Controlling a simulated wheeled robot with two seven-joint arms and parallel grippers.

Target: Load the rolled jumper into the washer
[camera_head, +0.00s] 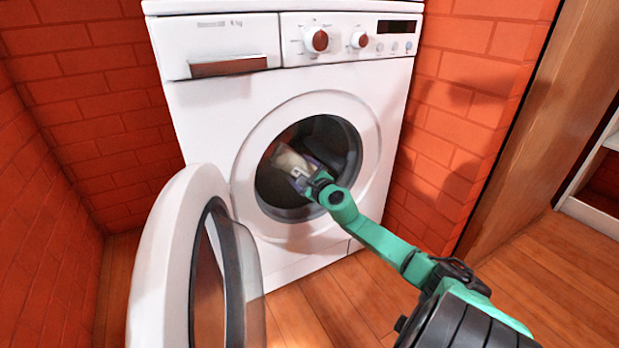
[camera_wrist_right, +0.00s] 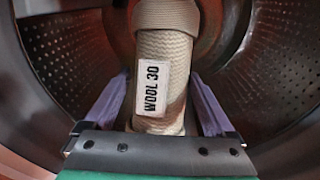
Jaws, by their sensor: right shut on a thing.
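The washer (camera_head: 205,112) is white and faces me, with its round door swung open to the left. My right gripper (camera_head: 300,172) reaches through the door opening into the dark drum (camera_head: 335,145). It is shut on the rolled jumper (camera_head: 287,158), a beige knitted roll. In the right wrist view the jumper (camera_wrist_right: 165,50) lies between the two purple fingers and carries a white label reading "WOOL 30". The perforated drum wall (camera_wrist_right: 270,50) surrounds it. I cannot tell whether the jumper touches the drum. My left gripper is not in view.
The open washer door (camera_head: 165,255) stands out toward me at the left. Red brick walls (camera_head: 90,100) flank the washer closely. The wooden floor (camera_head: 330,300) is clear in front, and a white shelf (camera_head: 600,200) stands at the far right.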

